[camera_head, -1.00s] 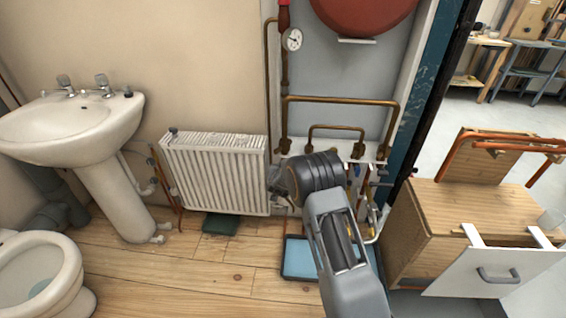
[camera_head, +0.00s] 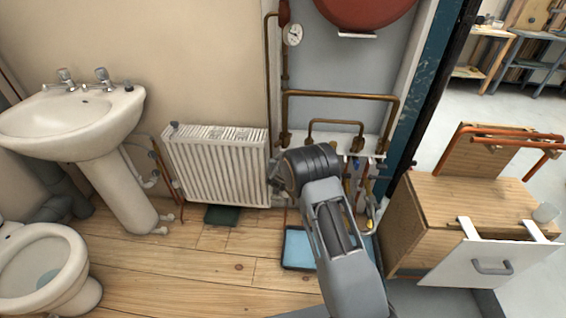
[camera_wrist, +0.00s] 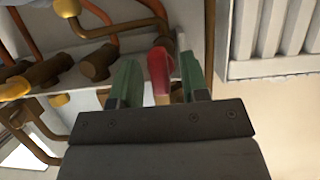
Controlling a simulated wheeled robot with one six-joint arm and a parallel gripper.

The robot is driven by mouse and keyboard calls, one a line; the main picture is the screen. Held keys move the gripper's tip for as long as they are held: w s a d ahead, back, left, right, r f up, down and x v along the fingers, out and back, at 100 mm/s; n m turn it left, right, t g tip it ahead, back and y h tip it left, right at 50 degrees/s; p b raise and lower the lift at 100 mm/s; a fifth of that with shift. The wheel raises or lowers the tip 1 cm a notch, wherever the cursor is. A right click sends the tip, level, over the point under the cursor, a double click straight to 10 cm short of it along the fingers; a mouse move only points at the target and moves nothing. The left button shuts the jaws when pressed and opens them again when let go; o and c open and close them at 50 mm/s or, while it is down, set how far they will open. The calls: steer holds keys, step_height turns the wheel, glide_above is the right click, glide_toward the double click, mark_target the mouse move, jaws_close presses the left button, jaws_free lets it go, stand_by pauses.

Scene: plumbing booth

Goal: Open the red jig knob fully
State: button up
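The red jig knob (camera_wrist: 159,70) shows in the wrist view, near the pipes at the wall, with its lower end hidden behind the gripper body. My gripper (camera_wrist: 160,75) has one green finger on each side of the knob. The fingers are spread, with a narrow gap visible on both sides of the knob. In the head view my arm hides the knob, and the fingers cannot be made out beside the radiator's right end.
The white radiator (camera_head: 215,170) stands just left of my arm; its fins also show in the wrist view (camera_wrist: 275,35). Copper pipes (camera_head: 340,97) run along the wall behind. A blue tray (camera_head: 299,248) lies on the floor. A wooden cabinet (camera_head: 405,230) with an open drawer (camera_head: 490,268) stands right.

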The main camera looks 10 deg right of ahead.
steer(key=p+v, duration=0.2)
steer(key=v, duration=1.1)
steer(key=shift+s+a+r+p, duration=0.2)
steer(key=shift+s+r+p, duration=0.05)
steer(key=shift+s+p, duration=0.05)
